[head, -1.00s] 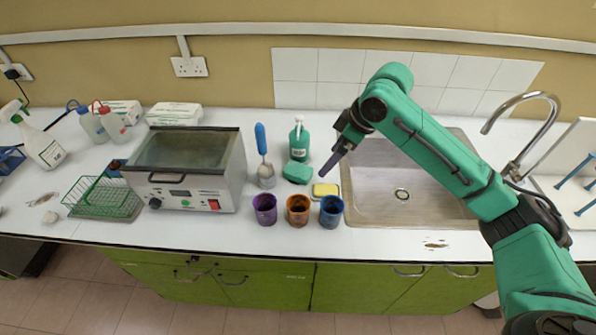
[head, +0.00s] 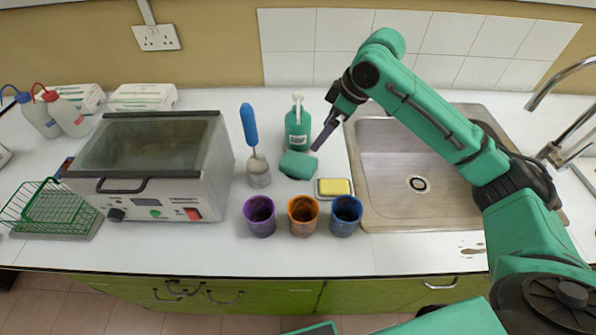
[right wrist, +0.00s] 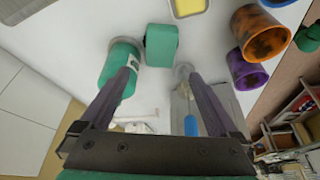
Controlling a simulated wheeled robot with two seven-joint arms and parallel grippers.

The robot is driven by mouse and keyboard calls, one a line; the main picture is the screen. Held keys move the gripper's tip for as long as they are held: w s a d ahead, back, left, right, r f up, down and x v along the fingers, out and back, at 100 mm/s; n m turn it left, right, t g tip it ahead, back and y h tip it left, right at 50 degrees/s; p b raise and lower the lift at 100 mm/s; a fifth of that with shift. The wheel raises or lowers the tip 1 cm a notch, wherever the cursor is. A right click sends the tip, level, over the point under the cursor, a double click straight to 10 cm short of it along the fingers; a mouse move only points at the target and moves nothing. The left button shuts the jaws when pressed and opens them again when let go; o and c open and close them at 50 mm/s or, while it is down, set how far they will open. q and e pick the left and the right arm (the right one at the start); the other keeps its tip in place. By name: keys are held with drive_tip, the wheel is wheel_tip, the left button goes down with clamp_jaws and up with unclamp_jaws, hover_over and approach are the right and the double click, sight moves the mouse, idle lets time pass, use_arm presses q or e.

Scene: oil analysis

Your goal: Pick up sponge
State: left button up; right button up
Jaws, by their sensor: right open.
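A green block (head: 298,165), which looks like the sponge, lies on the white counter in front of a green pump bottle (head: 298,127). In the right wrist view the block (right wrist: 161,43) sits beyond my fingertips, midway between their lines. A yellow block (head: 335,187) lies in a small dish just to its right; it could be soap or another sponge. My right gripper (head: 318,145) is above the counter, close to the green block's back right. In the right wrist view the gripper (right wrist: 160,78) is open, with nothing between its fingers. My left gripper is not in view.
The pump bottle (right wrist: 120,68) is close to one finger. Purple (head: 259,216), orange (head: 303,215) and blue (head: 346,215) cups stand in front. A blue-handled brush (head: 250,125) in a holder and a metal bath (head: 150,165) are left, a sink (head: 380,175) right.

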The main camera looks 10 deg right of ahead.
drive_tip(key=p, duration=0.2)
approach(300, 162)
drive_tip(key=shift+w+a+f, duration=0.1)
drive_tip(key=shift+w+f, duration=0.15)
drive_tip(key=shift+f, duration=0.1)
drive_tip(key=p+x, duration=0.1)
drive_tip(key=x, duration=0.7)
drive_tip(key=shift+a+f+p, duration=0.2)
drive_tip(key=shift+f+p, duration=0.05)
drive_tip(key=shift+p, duration=0.05)
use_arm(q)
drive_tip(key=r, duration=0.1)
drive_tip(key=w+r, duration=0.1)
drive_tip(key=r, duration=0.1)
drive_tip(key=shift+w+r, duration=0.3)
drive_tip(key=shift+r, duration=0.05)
use_arm(e)
drive_tip(key=c, duration=1.2)
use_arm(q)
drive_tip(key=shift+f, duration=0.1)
